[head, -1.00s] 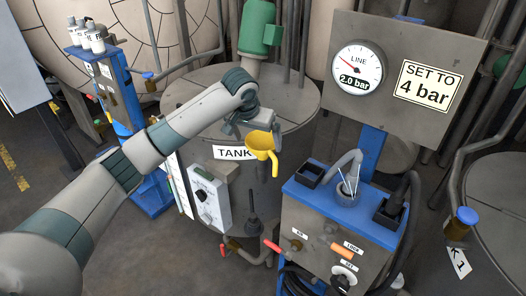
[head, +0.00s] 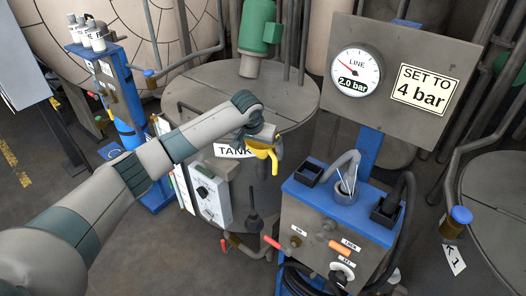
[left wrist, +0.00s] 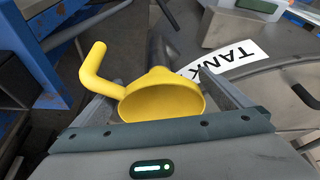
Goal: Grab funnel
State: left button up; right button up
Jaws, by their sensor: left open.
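The yellow funnel (head: 274,158), with its bent spout, is at the front of the tank by the TANK label, partly covered by my left gripper (head: 263,138) in the head view. In the left wrist view the funnel (left wrist: 160,100) has its oval mouth facing the camera and its spout bending up to the left. The left gripper (left wrist: 162,92) is open, with one finger on each side of the funnel's mouth. I cannot tell whether either finger touches it. The right gripper is not in view.
The grey tank (head: 210,95) stands behind, with a green motor (head: 260,25) on top. A control box (head: 207,192) is on its front. A blue-topped cabinet (head: 335,240) and the pressure gauge board (head: 400,75) stand to the right. A blue bottle stand (head: 118,95) is at left.

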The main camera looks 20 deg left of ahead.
aim_at(263, 154)
pick_arm(q)
jog(key=p+x, duration=0.1)
jog(key=x, duration=0.2)
jog(key=shift+s+d, duration=0.1)
jog(key=shift+w+f, duration=0.25)
jog(key=shift+f, duration=0.25)
jog(key=shift+c, duration=0.2)
jog(key=c, duration=1)
jog(key=shift+r, duration=0.1)
notch_tip(263, 154, up, 9)
jog(key=b, duration=0.2)
jog(key=shift+f+b, duration=0.2)
jog(key=shift+b, duration=0.2)
jog(key=shift+r, duration=0.65)
